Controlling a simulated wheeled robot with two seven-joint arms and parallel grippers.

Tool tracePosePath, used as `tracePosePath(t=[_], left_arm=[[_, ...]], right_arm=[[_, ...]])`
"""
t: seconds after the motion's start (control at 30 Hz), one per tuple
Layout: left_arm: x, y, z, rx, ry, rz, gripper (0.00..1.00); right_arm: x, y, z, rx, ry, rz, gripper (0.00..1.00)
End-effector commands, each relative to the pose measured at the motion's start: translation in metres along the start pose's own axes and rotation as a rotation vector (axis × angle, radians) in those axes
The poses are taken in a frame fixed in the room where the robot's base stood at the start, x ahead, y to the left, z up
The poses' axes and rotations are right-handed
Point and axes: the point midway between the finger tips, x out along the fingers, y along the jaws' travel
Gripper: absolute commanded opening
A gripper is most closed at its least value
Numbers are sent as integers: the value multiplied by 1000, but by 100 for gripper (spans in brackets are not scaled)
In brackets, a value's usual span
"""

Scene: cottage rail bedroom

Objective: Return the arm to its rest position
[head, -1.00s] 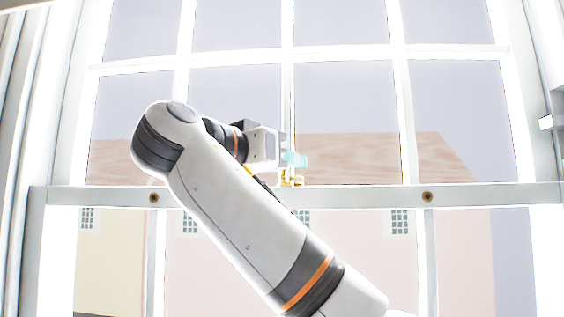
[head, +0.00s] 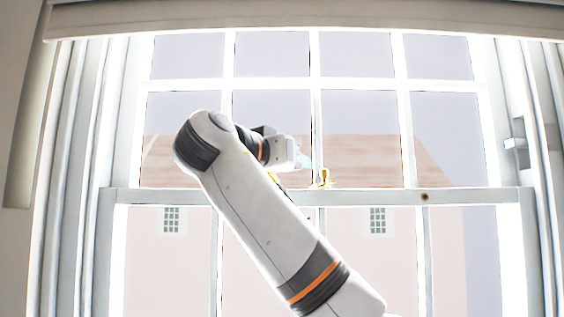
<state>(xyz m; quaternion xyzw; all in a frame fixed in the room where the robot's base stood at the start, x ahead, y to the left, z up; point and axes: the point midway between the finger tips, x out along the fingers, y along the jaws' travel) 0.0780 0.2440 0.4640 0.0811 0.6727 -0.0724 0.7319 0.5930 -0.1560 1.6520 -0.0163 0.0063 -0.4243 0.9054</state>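My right arm rises from the bottom right across the window (head: 318,196), bends at its elbow on the left and points back to the right. Its gripper (head: 305,162) is small, with pale blue fingertips seen against the bright pane. It is just left of and slightly above the brass window latch (head: 322,178) on the meeting rail. No object shows in it, but I cannot make out whether the fingers are open or shut. My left gripper is out of view.
A blind or pelmet (head: 300,18) crosses the top. A small white fitting (head: 516,143) sits on the right window frame.

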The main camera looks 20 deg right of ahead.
Motion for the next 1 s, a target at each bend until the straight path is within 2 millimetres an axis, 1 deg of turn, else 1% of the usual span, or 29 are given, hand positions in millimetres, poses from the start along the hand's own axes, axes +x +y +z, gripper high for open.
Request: tracePosePath(t=[0.1, 0.4, 0.63, 0.73, 0.77, 0.87, 0.97, 1.0], left_arm=[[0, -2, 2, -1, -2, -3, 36], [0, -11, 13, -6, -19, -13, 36], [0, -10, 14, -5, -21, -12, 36], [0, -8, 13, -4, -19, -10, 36], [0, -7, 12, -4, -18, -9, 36], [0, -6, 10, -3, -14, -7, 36], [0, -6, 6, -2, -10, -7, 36], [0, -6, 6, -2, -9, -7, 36]], right_arm=[[4, -1, 0, 0, 2, -1, 36], [5, -1, 0, 0, 1, -1, 36], [4, -1, 0, 0, 1, 0, 36], [7, 5, -9, -13, 11, 12, 36], [10, 9, -16, -23, 19, 20, 36], [21, 32, -56, -77, 62, 74, 36], [34, 60, -119, -155, 131, 158, 36], [38, 71, -148, -188, 164, 195, 36]])
